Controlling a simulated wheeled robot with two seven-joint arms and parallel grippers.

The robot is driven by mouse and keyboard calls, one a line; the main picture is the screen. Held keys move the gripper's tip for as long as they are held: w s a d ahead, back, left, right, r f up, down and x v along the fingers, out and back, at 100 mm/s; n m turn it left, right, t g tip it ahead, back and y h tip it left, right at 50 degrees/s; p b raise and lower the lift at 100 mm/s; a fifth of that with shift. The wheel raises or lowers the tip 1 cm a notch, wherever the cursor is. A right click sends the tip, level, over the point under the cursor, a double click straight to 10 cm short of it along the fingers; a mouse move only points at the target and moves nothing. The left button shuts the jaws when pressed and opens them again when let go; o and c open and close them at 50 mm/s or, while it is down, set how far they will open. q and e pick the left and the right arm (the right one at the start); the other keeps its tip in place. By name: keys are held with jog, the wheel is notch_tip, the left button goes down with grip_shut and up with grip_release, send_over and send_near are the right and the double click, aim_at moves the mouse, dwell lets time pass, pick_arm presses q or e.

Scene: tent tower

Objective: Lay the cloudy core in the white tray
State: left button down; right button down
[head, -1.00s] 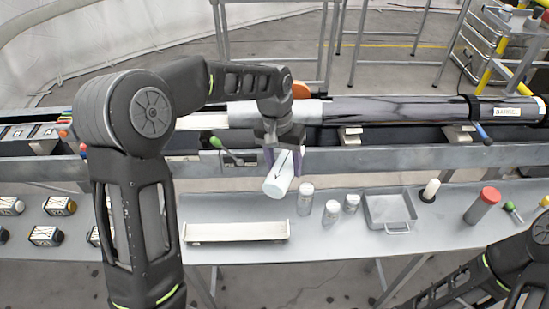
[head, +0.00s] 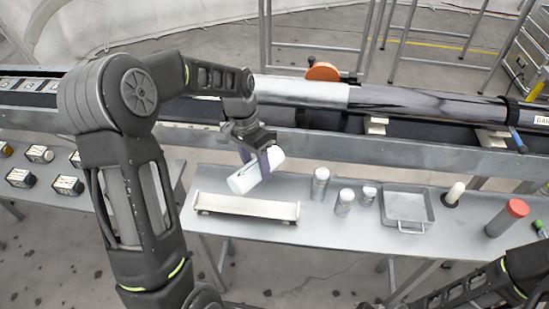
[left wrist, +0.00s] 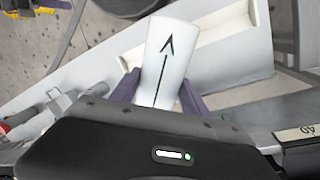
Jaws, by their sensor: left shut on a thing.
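The cloudy core, a whitish cylinder (head: 243,181), is held in my left gripper (head: 258,163), whose purple fingers are shut around it. The core is tilted, above the table and just behind the right half of the white tray. In the left wrist view the core (left wrist: 166,52) shows a black arrow along its side, between the fingers (left wrist: 158,98). The white tray (head: 250,206) is a long shallow trough on the grey table and looks empty. It also shows behind the core in the left wrist view (left wrist: 228,22). My right gripper is out of view.
Several grey canisters (head: 320,184) stand right of the white tray, beside a grey metal tray (head: 406,207). A red-capped cylinder (head: 507,218) stands at the far right. A rail with a long tube (head: 430,104) runs behind the table.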

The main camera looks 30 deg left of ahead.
aim_at(243, 180)
pick_arm(q)
jog(key=s+m, duration=0.1)
jog(key=m, duration=0.1)
jog(key=s+a+f+m, duration=0.1)
jog(key=m, duration=0.1)
jog(key=s+f+m+g, duration=0.1)
jog(key=m, duration=0.1)
jog(key=shift+s+a+m+y, duration=0.2)
jog(key=shift+a+m+y, duration=0.1)
jog(key=shift+a+m, duration=0.1)
jog(key=m, duration=0.2)
jog(key=s+m, duration=0.1)
jog(key=m, duration=0.1)
jog(key=shift+f+g+y, duration=0.1)
jog(key=shift+g+y, duration=0.2)
jog(key=shift+g, duration=0.1)
jog(key=shift+w+a+f+b+x, duration=0.1)
jog(key=shift+w+b+x, duration=0.2)
jog(key=shift+b+x, duration=0.85)
jog(key=shift+w+a+f+b+x, duration=0.15)
jog(key=shift+w+b+x, duration=0.15)
jog(key=shift+b+x, duration=0.9)
jog(key=shift+w+a+b+x, duration=0.1)
jog(key=shift+w+b+x, duration=0.35)
jog(key=shift+x, duration=1.3)
jog(key=shift+s, duration=0.1)
jog(key=shift+c, duration=2.3)
grip_release()
jog(key=v, duration=0.7)
jog(key=shift+r, duration=0.4)
